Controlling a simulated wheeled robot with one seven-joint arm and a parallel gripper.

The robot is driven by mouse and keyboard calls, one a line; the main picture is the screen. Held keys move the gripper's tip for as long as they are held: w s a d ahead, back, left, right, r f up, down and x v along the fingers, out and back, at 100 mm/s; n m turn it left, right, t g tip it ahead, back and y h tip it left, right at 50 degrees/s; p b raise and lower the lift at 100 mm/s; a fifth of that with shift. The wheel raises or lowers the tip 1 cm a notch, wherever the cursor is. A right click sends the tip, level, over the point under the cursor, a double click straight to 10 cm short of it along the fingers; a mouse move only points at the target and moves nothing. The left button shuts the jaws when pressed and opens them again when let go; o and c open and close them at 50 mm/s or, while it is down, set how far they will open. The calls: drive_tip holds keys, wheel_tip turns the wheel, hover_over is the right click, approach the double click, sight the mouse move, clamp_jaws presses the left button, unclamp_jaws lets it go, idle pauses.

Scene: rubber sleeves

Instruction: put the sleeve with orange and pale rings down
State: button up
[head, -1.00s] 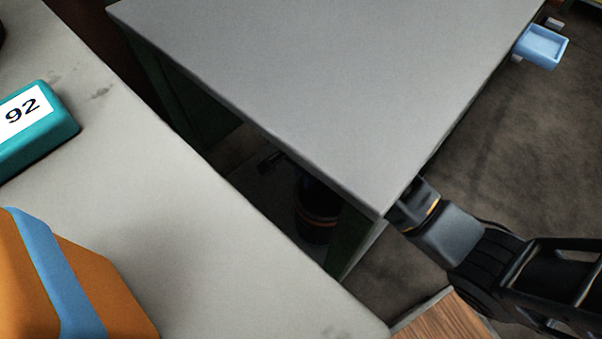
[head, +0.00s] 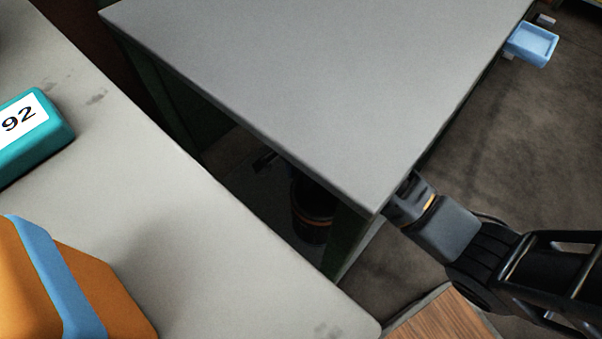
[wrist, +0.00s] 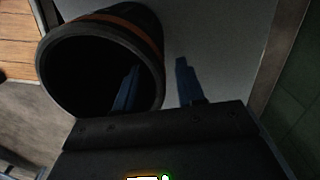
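The sleeve (head: 312,212) is a dark cylinder with orange and paler bands, under the grey table top in the head view. It looks upright over the lower surface there, but its base is hard to see. In the wrist view the sleeve (wrist: 135,22) shows its round dark open end and an orange ring. My gripper (wrist: 157,82) is open, with one finger over the sleeve's opening and the other outside its wall, with a gap showing beside the wall. In the head view the table corner hides my fingers.
The grey table top (head: 290,80) is bare and overhangs the sleeve. A nearer grey surface (head: 200,240) holds a teal box marked 92 (head: 45,140) and an orange box with a blue band (head: 90,290). A blue tray (head: 533,43) is at upper right.

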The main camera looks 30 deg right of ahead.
wheel_tip(320, 180, up, 7)
drive_tip(key=shift+f+p, duration=0.1)
drive_tip(key=shift+p, duration=0.95)
